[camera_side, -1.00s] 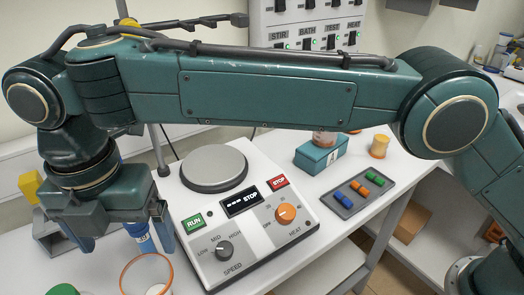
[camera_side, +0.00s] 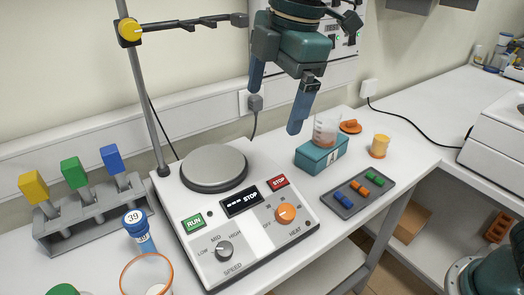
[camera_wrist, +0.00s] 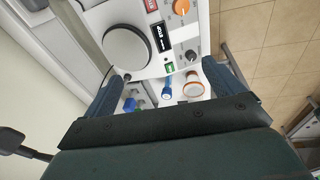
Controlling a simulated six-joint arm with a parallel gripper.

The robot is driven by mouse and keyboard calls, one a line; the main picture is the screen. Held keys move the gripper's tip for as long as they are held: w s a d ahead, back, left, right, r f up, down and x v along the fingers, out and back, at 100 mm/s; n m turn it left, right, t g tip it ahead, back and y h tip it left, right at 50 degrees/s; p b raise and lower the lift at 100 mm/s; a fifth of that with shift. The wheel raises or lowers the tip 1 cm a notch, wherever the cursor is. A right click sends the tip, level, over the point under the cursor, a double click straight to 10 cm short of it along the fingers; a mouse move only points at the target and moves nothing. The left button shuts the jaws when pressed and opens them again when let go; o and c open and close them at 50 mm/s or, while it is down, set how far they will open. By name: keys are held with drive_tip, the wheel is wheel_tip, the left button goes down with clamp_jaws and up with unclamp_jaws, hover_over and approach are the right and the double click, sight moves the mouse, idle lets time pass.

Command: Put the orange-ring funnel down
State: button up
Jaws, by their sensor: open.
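A clear wide-mouthed vessel with an orange ring (camera_side: 147,262), which fits the orange-ring funnel, is at the front left by the hotplate's corner. The bottom picture edge cuts it off, so its lower part is hidden. It also shows in the wrist view (camera_wrist: 193,83), with something pale inside. My gripper (camera_side: 278,108) is open and empty, raised above and behind the hotplate's right side. It is well apart from the vessel. Its two spread fingers frame the wrist view (camera_wrist: 163,72).
The hotplate (camera_side: 240,215) fills the middle. A blue-capped tube (camera_side: 140,235) and a grey rack (camera_side: 95,215) stand left. A clamp stand (camera_side: 147,95) rises behind. To the right are a teal box (camera_side: 320,155) bearing a small beaker (camera_side: 327,129), and a grey tray (camera_side: 358,195).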

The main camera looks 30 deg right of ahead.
drive_tip(key=s+d+r+m+t, duration=0.1)
drive_tip(key=s+d+m, duration=0.3)
drive_tip(key=d, duration=0.5)
drive_tip(key=s+d+f+m+t, duration=0.1)
drive_tip(key=s+d+f+m, duration=0.3)
drive_tip(key=s+d+m, duration=0.2)
drive_tip(key=s+d+f+m+t+h, duration=0.1)
drive_tip(key=s+d+f+m, duration=0.3)
drive_tip(key=s+d+m, duration=0.3)
drive_tip(key=s+d, duration=0.1)
drive_tip(key=s, duration=0.2)
drive_tip(key=shift+t, duration=0.3)
